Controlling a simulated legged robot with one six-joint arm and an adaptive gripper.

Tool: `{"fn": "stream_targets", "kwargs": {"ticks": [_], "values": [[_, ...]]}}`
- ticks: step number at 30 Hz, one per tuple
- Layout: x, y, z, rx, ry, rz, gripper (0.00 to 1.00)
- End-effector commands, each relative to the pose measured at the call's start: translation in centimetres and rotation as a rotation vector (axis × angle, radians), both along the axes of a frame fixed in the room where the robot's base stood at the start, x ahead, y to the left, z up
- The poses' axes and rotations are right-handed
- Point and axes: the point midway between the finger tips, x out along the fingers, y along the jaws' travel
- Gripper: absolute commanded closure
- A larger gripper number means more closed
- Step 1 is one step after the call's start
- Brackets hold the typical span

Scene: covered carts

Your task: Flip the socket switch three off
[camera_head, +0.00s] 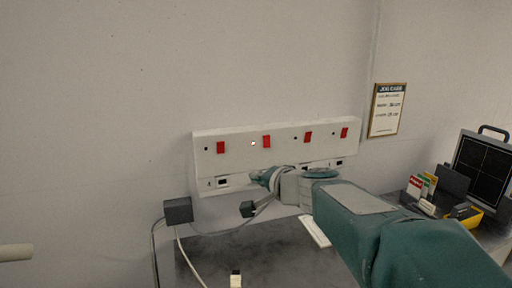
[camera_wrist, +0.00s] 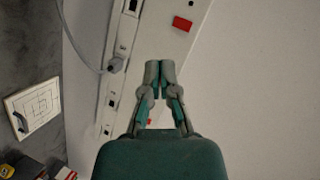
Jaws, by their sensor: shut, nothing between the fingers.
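A white socket panel (camera_head: 236,162) is fixed to the wall, with a row of red switches. Counting from the left, switch three (camera_head: 308,137) is right of the panel's middle; its tilt is too small to read. A lit indicator shows beside the second switch (camera_head: 267,141). My gripper (camera_head: 256,177) is in front of the panel's lower left half, below and left of switch three. In the wrist view, its fingertips (camera_wrist: 159,68) are together and empty. One red switch (camera_wrist: 182,23) shows beyond them, and another (camera_wrist: 149,121), apparently switch three, is partly hidden between the fingers.
A grey plug (camera_wrist: 117,65) with a cable sits in a socket beside my gripper. A black adapter (camera_head: 178,210) and cables hang below the panel. A job card (camera_head: 387,110) hangs at right. Small boxes (camera_head: 415,187) and a dark panel (camera_head: 482,165) stand on the bench.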

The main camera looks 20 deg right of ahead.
Motion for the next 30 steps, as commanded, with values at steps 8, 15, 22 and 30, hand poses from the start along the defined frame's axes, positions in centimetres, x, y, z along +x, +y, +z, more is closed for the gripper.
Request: {"fn": "stream_targets", "kwargs": {"ticks": [8,15,22,30], "values": [[6.1,-9.0,0.7,0.264,-0.084,-0.305,1.00],[7.0,-11.1,0.6,0.324,-0.099,-0.373,1.00],[7.0,-11.0,0.6,0.322,-0.099,-0.371,1.00],[9.6,-11.0,0.1,0.322,-0.097,-0.369,1.00]]}}
